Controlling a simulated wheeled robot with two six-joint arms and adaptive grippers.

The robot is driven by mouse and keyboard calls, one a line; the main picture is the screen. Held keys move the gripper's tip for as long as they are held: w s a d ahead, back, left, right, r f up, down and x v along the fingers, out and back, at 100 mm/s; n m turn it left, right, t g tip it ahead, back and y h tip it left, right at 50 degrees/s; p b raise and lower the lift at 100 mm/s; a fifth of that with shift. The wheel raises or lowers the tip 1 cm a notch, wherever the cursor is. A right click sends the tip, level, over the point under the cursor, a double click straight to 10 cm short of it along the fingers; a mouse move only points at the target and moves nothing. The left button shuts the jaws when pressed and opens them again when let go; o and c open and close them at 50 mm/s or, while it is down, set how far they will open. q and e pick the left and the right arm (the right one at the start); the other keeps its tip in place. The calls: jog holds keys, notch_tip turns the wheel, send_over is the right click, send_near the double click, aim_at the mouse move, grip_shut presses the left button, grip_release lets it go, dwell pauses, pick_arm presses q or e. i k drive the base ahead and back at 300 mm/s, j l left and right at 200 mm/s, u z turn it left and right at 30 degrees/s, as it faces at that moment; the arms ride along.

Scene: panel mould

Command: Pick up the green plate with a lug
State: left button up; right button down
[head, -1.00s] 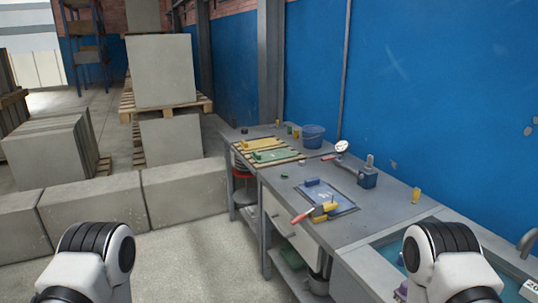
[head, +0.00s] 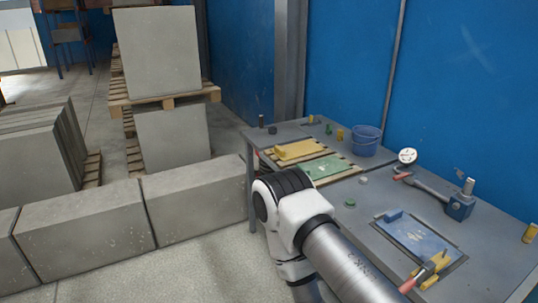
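The green plate (head: 324,167) lies flat on wooden slats on the workbench, just in front of a yellow plate (head: 302,149). I cannot clearly make out its lug; one of my arms stands in front of the plate's near left part. Neither gripper shows in the head view. Only white and dark joints and a silver link of that arm are visible, in the lower middle of the picture.
On the grey bench (head: 375,190) stand a blue bucket (head: 366,141), a dial gauge (head: 407,156) and a blue panel (head: 419,238) with tools near it. A row of concrete blocks (head: 85,236) borders the floor on the left.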

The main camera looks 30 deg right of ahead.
aim_at(318, 169)
jog(key=i+z, duration=0.3)
jog(key=i+j+z, duration=0.3)
jog(key=i, duration=0.15)
jog(key=i+j+z, duration=0.15)
jog(key=i+z, duration=0.15)
